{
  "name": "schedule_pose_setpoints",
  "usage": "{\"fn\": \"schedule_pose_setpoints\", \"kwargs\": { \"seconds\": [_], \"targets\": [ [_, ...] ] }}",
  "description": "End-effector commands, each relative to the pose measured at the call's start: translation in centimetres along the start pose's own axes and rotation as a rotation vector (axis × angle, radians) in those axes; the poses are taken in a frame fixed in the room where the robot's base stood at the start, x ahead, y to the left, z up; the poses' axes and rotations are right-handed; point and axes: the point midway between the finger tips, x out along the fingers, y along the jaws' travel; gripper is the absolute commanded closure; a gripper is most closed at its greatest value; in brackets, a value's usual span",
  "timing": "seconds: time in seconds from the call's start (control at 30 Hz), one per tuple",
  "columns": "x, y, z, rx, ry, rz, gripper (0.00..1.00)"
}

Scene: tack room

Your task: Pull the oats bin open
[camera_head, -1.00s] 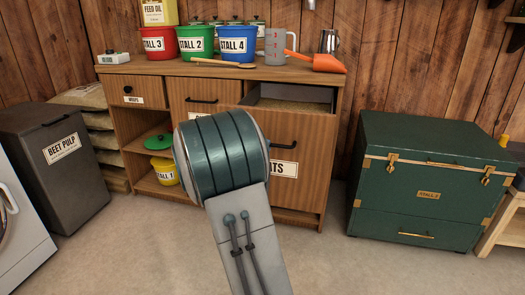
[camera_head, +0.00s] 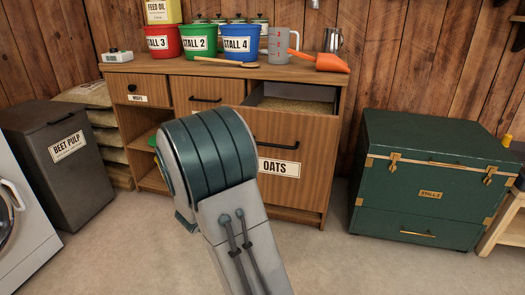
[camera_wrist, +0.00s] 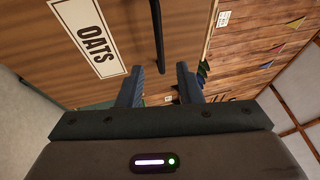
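The oats bin (camera_head: 304,145) is a wooden tilt-out or pull-out front at the right of the cabinet, labelled OATS. It stands out from the cabinet, and grain (camera_head: 295,105) shows in the open gap at its top. Its dark bar handle (camera_head: 277,143) shows beside my arm. In the wrist view, the OATS front (camera_wrist: 60,45) fills the upper left, and the handle (camera_wrist: 158,35) lies ahead between the lines of the two fingers. My gripper (camera_wrist: 159,70) is open, its fingers apart on either side with nothing held. My arm hides the gripper in the head view.
The cabinet top (camera_head: 150,66) carries buckets, a grey jug (camera_head: 278,45), an orange scoop (camera_head: 318,61) and a wooden spoon. A green trunk (camera_head: 430,150) stands right, a beef... labelled BEET PULP bin (camera_head: 55,150) left. Open floor lies before the cabinet.

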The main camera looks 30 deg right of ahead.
Motion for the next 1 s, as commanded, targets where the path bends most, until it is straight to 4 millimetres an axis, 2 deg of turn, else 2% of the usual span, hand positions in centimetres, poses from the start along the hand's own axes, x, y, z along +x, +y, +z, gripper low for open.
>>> {"fn": "schedule_pose_setpoints", "kwargs": {
  "seconds": [0.1,0.33,0.9,1.0],
  "targets": [
    [-2.6,-0.1,0.0,-0.003,-0.002,0.002,0.68],
    [-5.4,0.0,-0.2,-0.002,0.004,0.000,0.68],
    [-5.9,0.0,-0.2,-0.001,0.005,-0.001,0.68],
    [-5.7,-0.6,0.1,-0.004,-0.010,0.015,0.68]
  ]
}}
